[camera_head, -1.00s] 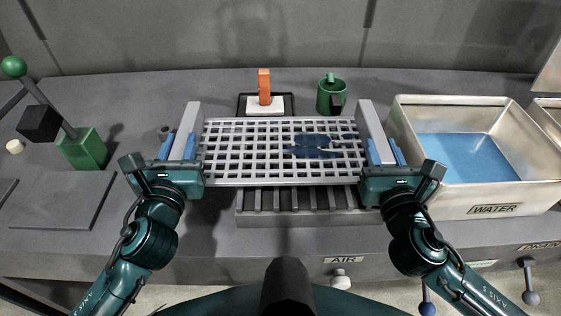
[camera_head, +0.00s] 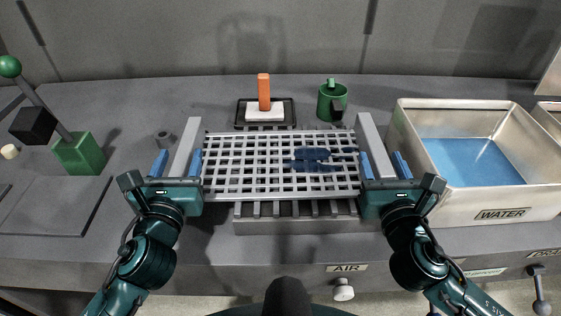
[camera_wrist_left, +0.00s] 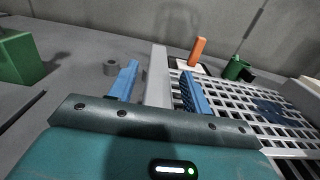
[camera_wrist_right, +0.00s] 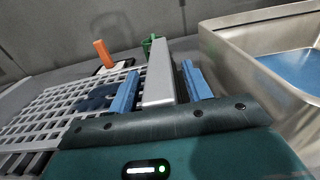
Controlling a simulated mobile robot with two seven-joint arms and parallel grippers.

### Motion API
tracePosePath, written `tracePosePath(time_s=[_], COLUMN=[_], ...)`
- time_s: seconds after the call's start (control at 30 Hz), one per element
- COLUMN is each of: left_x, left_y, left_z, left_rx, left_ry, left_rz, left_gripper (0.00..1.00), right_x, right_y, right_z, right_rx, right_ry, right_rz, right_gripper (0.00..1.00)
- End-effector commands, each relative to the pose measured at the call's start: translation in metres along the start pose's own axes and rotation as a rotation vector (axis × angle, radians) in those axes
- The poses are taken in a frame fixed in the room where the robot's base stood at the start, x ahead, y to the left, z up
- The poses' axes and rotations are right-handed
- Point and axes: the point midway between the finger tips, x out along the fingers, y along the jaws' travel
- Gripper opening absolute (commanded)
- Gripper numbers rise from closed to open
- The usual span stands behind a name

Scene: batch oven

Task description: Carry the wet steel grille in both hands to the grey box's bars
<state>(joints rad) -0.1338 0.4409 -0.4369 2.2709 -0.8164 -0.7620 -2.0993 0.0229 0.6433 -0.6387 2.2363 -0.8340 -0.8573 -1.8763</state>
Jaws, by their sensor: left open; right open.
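The steel grille (camera_head: 240,195) lies level over the grey box (camera_head: 300,227), with a dark blue wet patch (camera_head: 313,155) right of its middle. It appears to rest on the box's bars (camera_head: 285,209), which show along the front; the contact is hidden. A thick grey handle bar runs along each side of the grille. My left gripper (camera_head: 178,160) is open, with its blue fingers on either side of the left bar (camera_wrist_left: 157,78). My right gripper (camera_head: 384,162) is open, with its fingers astride the right bar (camera_wrist_right: 158,80). Gaps show beside both bars.
A metal tank of blue water (camera_head: 490,216) stands close to my right gripper. Behind the grille are a black tray (camera_head: 240,122) with an orange-handled block (camera_head: 264,92) and a green mug (camera_head: 331,100). A green lever base (camera_head: 78,154) stands at the left.

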Motion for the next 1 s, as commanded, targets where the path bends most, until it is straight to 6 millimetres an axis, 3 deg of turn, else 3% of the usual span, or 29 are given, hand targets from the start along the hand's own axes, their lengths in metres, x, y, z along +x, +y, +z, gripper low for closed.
tracePosePath(time_s=[0.5,0.77,0.87,1.0], left_x=[-0.095,-0.112,-0.113,-0.113], left_y=[0.000,0.000,0.000,0.000], left_z=[-0.002,-0.001,-0.001,-0.001], left_rx=[-0.002,-0.001,-0.001,-0.001], left_ry=[0.005,-0.001,-0.001,-0.002], left_rz=[0.000,0.001,0.001,0.000], left_gripper=[0.49,0.49,0.49,0.49], right_x=[0.000,-0.002,-0.010,-0.036], right_y=[0.000,0.000,0.000,0.000], right_z=[0.000,0.000,-0.001,-0.002], right_rx=[0.000,0.000,-0.001,0.001], right_ry=[0.000,0.001,0.001,0.005], right_rz=[0.000,0.001,0.002,0.002], right_gripper=[0.49,0.49,0.49,0.49])
